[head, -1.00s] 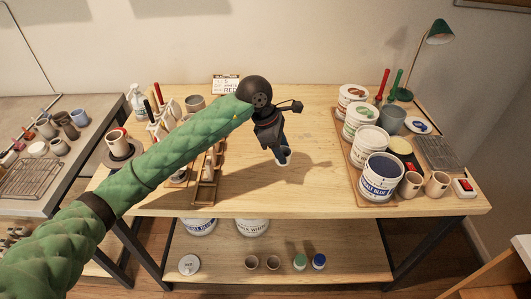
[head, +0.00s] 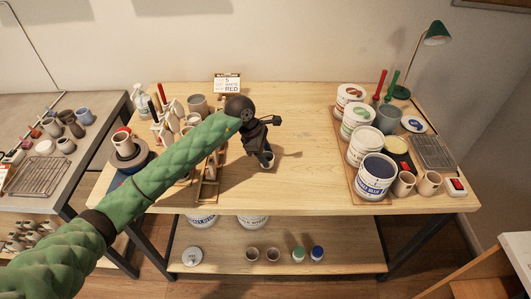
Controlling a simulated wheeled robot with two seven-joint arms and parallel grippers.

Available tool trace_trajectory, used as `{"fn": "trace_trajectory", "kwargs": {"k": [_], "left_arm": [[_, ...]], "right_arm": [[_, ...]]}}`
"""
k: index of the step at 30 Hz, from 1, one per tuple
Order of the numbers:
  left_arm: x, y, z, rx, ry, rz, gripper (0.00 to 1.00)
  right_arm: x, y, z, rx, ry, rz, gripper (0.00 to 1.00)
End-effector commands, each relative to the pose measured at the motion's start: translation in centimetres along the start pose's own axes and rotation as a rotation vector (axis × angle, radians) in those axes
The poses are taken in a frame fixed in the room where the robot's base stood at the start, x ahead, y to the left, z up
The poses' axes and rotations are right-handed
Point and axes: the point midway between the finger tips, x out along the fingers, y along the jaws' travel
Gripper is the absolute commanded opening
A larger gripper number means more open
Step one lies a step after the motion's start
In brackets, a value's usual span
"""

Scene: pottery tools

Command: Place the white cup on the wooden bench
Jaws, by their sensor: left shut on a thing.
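My left gripper (head: 264,152) is shut on a small white cup (head: 268,163) with a dark inside, just over the middle of the wooden bench (head: 290,185). The cup is partly hidden by the gripper, and I cannot tell whether its base touches the bench top. A shadow lies close by it to the right. My right gripper is not in view.
Several paint tubs, such as the blue one (head: 376,174), stand on a board at the right. A wooden rack (head: 208,178) lies just left of the gripper. A small calendar sign (head: 227,83) stands at the back. The bench's middle right is clear.

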Motion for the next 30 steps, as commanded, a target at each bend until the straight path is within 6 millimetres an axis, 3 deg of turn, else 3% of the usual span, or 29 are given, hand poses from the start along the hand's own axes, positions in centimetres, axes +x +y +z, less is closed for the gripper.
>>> {"fn": "trace_trajectory", "kwargs": {"k": [6, 21, 22, 24, 30], "left_arm": [[0.77, -0.05, -0.34, 0.000, 0.001, 0.001, 0.21], [1.05, -0.04, -0.46, 0.000, 0.000, 0.001, 0.21], [0.98, -0.04, -0.43, 0.000, 0.000, 0.001, 0.49], [0.98, -0.04, -0.43, 0.000, 0.000, 0.001, 0.63], [0.98, -0.04, -0.43, 0.000, 0.000, 0.001, 0.65]], "right_arm": [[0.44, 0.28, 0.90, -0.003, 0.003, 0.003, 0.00], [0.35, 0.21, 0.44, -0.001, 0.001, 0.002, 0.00], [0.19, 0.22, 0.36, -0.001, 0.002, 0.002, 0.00], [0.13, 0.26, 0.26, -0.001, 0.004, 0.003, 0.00], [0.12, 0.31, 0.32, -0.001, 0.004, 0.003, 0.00]]}}
